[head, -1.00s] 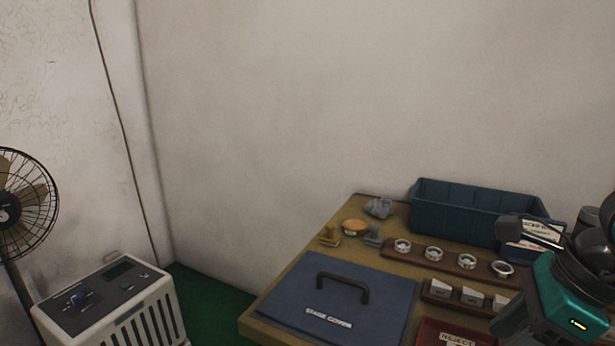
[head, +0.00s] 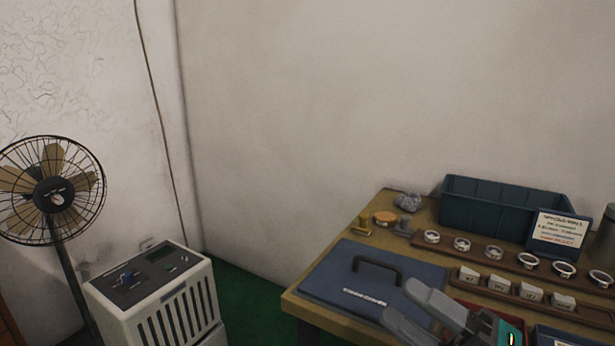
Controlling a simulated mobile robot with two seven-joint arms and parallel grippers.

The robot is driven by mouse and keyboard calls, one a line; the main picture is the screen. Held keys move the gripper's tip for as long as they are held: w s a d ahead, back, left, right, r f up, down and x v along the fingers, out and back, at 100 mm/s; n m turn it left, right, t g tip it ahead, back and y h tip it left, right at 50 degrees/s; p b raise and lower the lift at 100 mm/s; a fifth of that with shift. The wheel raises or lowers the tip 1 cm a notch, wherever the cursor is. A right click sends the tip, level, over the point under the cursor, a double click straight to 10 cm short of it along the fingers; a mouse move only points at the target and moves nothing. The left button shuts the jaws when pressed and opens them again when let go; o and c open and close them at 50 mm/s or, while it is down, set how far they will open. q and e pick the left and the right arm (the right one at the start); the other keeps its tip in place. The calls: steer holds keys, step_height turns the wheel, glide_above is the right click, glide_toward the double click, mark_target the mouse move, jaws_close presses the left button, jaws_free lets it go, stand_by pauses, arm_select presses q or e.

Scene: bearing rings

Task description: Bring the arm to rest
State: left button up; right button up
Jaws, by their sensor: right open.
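My right gripper (head: 399,300) comes in from the bottom edge in the head view. Its two grey fingers are apart, with nothing seen between them. They point left over the front right part of the blue stage cover (head: 335,283), which has a dark handle. Whether they touch the cover cannot be told. A row of metal bearing rings (head: 462,244) sits on a brown wooden strip (head: 445,249) behind and right of the gripper. My left gripper is not in view.
A blue bin (head: 480,205) and a printed sign (head: 559,232) stand at the table's back. White labelled blocks (head: 502,284) sit on a second strip. A red tray is partly hidden by my gripper. A white cabinet (head: 172,310) and fan (head: 53,195) stand left.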

steer(key=w+d+f+m+t+h, duration=0.3)
steer(key=f+m+t+h, duration=0.45)
steer(key=m, duration=0.65)
steer(key=s+f+m+g+h, duration=0.4)
steer(key=f+m, duration=0.2)
steer(key=f, duration=0.4)
steer(key=s+f+m+g+h, duration=0.4)
steer(key=s+f+m+g, duration=0.15)
steer(key=f, duration=0.55)
arm_select(q)
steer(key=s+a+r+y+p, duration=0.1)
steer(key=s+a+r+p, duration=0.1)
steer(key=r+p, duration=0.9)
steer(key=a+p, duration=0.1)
steer(key=p, duration=0.4)
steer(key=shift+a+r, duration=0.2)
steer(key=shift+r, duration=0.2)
arm_select(e)
step_height(320, 180, up, 11)
steer(key=s+d+m, duration=0.1)
steer(key=d, duration=0.1)
steer(key=shift+s+r+h, duration=0.2)
steer(key=shift+s+h, duration=0.05)
steer(key=shift+h, duration=0.2)
